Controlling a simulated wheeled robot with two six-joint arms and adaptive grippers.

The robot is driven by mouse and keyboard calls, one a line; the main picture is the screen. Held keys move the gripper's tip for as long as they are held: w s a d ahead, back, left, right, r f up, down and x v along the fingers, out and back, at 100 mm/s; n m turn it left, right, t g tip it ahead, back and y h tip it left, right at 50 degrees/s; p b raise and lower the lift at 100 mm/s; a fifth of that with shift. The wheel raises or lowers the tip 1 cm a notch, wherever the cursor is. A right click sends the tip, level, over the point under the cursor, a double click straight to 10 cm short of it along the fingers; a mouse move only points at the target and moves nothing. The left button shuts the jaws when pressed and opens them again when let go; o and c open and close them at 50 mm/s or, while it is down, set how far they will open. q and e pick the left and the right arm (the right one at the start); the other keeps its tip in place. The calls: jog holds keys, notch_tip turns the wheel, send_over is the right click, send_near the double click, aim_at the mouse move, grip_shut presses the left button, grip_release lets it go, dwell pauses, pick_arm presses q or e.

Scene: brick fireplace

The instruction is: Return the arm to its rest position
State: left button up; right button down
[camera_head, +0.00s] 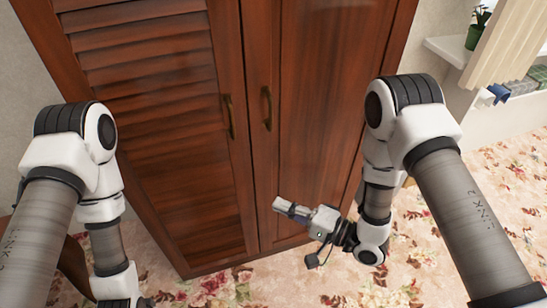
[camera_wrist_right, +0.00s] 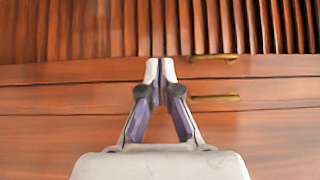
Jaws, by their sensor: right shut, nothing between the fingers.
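My right gripper (camera_head: 283,205) is in front of the lower part of a wooden wardrobe (camera_head: 318,110), pointing left in the head view. In the right wrist view the same gripper (camera_wrist_right: 160,72) has its fingertips together with nothing between them. Behind it are the wardrobe doors and two brass handles. My right arm is bent, with the forearm hanging down at the right of the head view. My left arm hangs down at the left, and its gripper is out of the frame.
The wardrobe's left handle (camera_head: 229,117) and right handle (camera_head: 267,107) are on closed doors. A floral carpet (camera_head: 420,240) covers the floor, open at the right. A white shelf (camera_head: 450,50) with a potted plant (camera_head: 477,30) is at the upper right.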

jog(key=s+d+f+g+h+p, duration=0.2)
jog(key=s+d+f+h+p, duration=0.25)
jog(key=d+f+h, duration=0.5)
jog(key=s+d+f+n+g+h, duration=0.2)
jog(key=s+d+n+g, duration=0.1)
jog(key=s, duration=0.5)
jog(key=s+d+f+n+g+h, duration=0.2)
jog(key=s+d+g, duration=0.3)
jog(key=s, duration=0.3)
jog(key=shift+s+d+f+n+h, duration=0.45)
jog(key=shift+d+h, duration=0.2)
jog(key=shift+d, duration=0.25)
